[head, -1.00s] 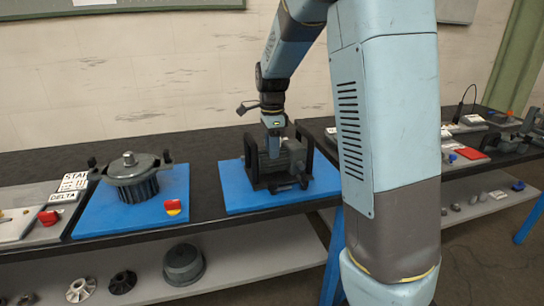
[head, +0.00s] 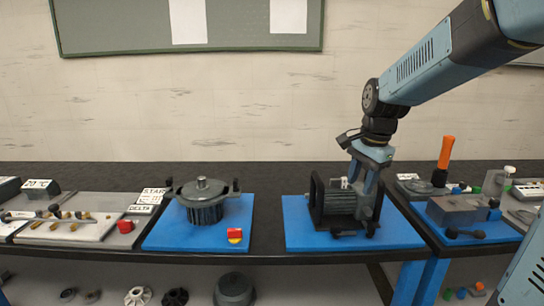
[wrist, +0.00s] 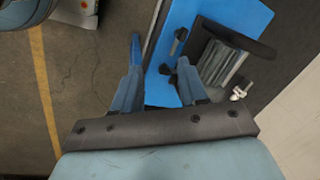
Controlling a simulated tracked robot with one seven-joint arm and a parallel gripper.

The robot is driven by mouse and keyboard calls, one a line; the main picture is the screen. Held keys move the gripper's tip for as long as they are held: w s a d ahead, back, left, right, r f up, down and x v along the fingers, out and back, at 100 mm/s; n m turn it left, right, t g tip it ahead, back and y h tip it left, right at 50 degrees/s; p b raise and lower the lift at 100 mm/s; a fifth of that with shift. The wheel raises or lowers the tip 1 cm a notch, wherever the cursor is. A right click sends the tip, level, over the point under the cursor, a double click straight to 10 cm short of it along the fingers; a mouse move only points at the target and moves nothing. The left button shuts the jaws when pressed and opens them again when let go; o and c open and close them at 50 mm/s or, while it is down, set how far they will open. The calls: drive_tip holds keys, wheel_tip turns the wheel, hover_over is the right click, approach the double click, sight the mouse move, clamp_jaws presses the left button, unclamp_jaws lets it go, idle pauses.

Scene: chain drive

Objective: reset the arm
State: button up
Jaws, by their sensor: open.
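My arm reaches in from the upper right in the head view. My gripper (head: 362,186) points down at the right blue mat (head: 300,236), by a grey ribbed motor body in a black frame (head: 318,203). The black frame (wrist: 240,38) there lies right of the fingers, over the blue mat (wrist: 163,90). I cannot tell whether a finger touches the frame.
A vise (head: 455,210) and orange-handled tool (head: 446,152) stand right. The lower shelf holds a grey tub (head: 234,289).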

drive_tip(key=s+r+n+t, duration=0.1)
drive_tip(key=s+n+t, duration=0.1)
drive_tip(key=s+n, duration=0.3)
drive_tip(key=s+r+n+t+h, duration=0.1)
drive_tip(key=s+n, duration=0.5)
drive_tip(key=s, duration=0.8)
drive_tip(key=shift+d+r+n+t, duration=0.3)
drive_tip(key=shift+d+r+t, duration=0.1)
drive_tip(key=shift+r, duration=0.35)
drive_tip(key=shift+w, duration=0.1)
